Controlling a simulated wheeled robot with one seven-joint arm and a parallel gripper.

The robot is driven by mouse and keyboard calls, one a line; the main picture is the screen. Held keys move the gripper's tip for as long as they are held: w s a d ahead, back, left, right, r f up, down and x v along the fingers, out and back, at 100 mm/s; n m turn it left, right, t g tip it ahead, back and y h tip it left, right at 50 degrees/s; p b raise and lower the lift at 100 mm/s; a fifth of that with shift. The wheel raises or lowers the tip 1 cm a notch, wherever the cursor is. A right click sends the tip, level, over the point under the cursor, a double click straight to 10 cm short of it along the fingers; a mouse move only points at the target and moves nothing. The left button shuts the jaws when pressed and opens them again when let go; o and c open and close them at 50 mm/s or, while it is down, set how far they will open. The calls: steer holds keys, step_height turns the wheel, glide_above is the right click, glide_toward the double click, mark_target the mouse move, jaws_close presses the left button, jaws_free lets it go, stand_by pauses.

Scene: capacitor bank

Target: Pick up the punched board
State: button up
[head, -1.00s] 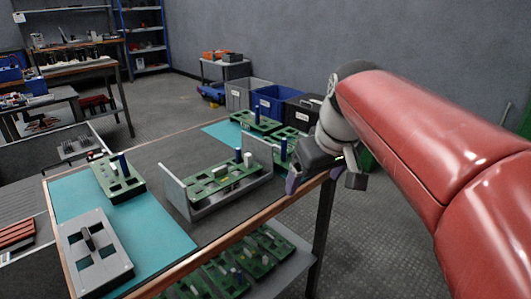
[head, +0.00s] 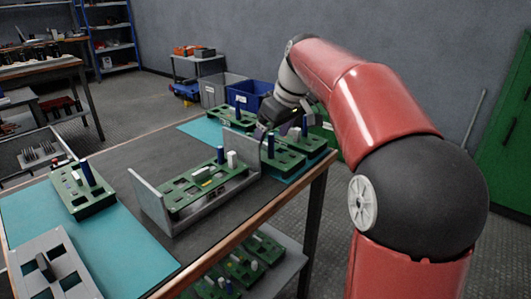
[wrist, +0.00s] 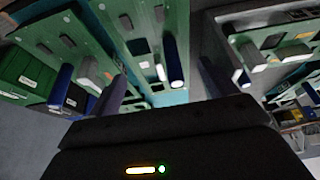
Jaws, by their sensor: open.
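A grey flat plate punched with square holes (head: 72,283), with a dark raised handle, lies at the near left, cut by the picture's edge. Several green boards also have cut-outs: one with a blue cylinder (head: 83,200) on the left mat, one in a grey cradle (head: 208,187), others on the far right mat. I cannot tell for sure which is meant. My gripper (head: 272,130) is open and empty, above the far right boards, away from the grey plate.
The grey cradle's upright end walls (head: 150,203) stand mid-table. A teal mat (head: 130,240) lies at left. More green boards (head: 235,265) sit on a lower shelf. Blue and grey bins (head: 247,95) stand behind the table. Dark tabletop between the mats is partly bare.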

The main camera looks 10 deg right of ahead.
steer(key=x, duration=0.3)
steer(key=shift+f, duration=0.15)
steer(key=shift+c, duration=0.3)
steer(key=c, duration=0.6)
step_height(320, 180, up, 20)
steer(key=p, duration=0.5)
steer(key=shift+p, duration=0.4)
